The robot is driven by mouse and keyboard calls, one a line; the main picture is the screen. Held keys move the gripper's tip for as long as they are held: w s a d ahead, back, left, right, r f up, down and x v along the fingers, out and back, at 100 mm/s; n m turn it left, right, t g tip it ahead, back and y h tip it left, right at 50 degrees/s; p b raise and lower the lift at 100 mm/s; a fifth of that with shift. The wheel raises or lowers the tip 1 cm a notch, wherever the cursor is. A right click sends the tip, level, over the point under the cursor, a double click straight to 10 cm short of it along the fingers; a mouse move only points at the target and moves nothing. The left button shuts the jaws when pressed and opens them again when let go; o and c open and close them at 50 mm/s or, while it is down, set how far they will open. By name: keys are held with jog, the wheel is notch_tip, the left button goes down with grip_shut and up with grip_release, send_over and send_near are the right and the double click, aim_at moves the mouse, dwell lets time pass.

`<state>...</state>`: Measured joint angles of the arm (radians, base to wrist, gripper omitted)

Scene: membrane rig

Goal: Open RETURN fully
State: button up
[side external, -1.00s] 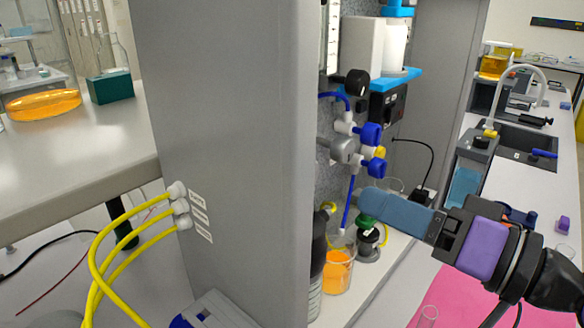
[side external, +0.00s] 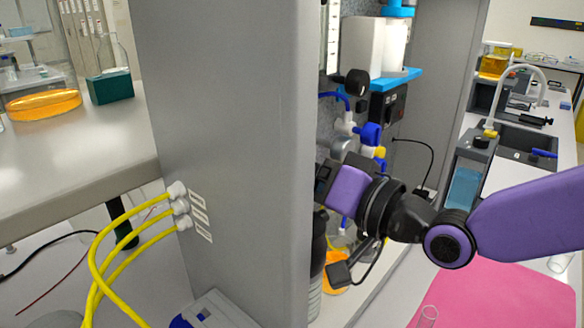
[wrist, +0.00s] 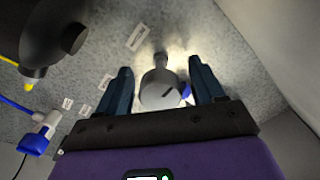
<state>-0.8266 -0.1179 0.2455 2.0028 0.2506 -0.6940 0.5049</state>
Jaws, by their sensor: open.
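In the wrist view a silver-grey round knob (wrist: 160,92) with a dark mark on its face stands out from the speckled panel. The dark blue fingers of my gripper (wrist: 160,78) are open, one on each side of the knob; I cannot tell whether they touch it. A pale label (wrist: 138,37) lies on the panel near the knob, too small to read, so I cannot confirm which one is RETURN. In the side view my purple gripper body (side external: 348,190) reaches in toward the panel; its fingertips are hidden behind the grey cabinet wall.
A black rounded part (wrist: 45,35) fills the wrist view's upper left. A white and blue fitting (wrist: 40,130) is at lower left. The tall grey cabinet wall (side external: 225,130) stands close by my gripper. A blue-handled fitting (side external: 368,133) and a cable are beside my wrist.

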jog(key=shift+w+a, duration=0.4)
jog(key=c, duration=1)
jog(key=shift+c, duration=0.2)
